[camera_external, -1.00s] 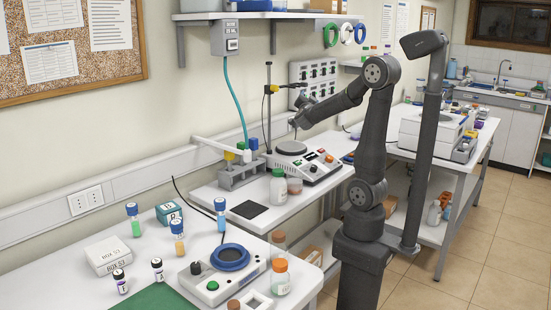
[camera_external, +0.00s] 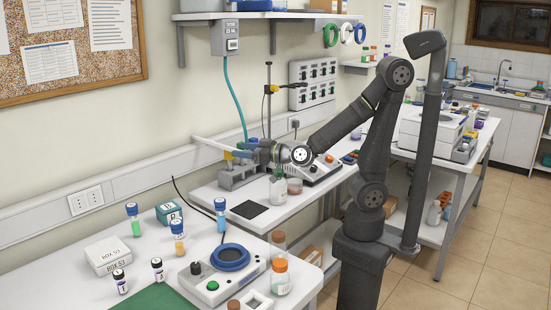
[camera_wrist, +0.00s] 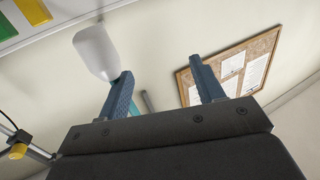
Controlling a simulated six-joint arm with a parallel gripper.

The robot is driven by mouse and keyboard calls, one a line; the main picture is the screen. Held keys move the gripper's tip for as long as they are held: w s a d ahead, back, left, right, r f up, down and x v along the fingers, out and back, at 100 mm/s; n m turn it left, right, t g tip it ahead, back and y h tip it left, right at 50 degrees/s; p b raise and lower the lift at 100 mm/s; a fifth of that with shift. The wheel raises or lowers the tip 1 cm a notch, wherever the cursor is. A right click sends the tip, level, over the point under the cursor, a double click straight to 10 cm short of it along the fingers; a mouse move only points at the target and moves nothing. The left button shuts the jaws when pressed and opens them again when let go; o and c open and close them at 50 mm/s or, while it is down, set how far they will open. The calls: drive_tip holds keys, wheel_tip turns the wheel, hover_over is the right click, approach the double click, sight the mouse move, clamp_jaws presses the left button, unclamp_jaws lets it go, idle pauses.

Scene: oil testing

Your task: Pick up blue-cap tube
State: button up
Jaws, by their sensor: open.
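Several tubes with blue caps stand on the front-left bench. No blue-cap tube can be made out in the wrist view, which faces the wall and a corkboard (camera_wrist: 232,67).
The grey rack (camera_external: 238,177) and a green-capped bottle (camera_external: 278,188) stand near my gripper. A device with a blue ring (camera_external: 230,257), a white box (camera_external: 108,254) and dark-capped vials (camera_external: 158,270) share the tubes' bench.

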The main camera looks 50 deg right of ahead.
sight(221, 216)
drive_tip(key=s+a+f+n+g+y, duration=0.4)
drive_tip(key=s+a, duration=0.3)
drive_tip(key=s, duration=0.2)
drive_tip(key=s+d+f+m+g+h, duration=0.1)
drive_tip(key=s+d+f+m+h, duration=0.2)
drive_tip(key=f, duration=0.4)
drive_tip(key=shift+n, duration=0.6)
drive_tip(key=shift+a+r+x, duration=0.1)
drive_tip(key=shift+a+x, duration=0.05)
drive_tip(key=shift+x, duration=2.7)
drive_tip(key=shift+a+r+x, duration=0.15)
drive_tip(key=shift+a+x, duration=0.05)
drive_tip(key=shift+x, duration=2.6)
drive_tip(key=shift+a+r+x, duration=0.1)
drive_tip(key=shift+a+x, duration=0.05)
drive_tip(key=shift+x, duration=2.7)
drive_tip(key=shift+s, duration=0.15)
drive_tip(key=shift+c, duration=0.2)
drive_tip(key=c, duration=1)
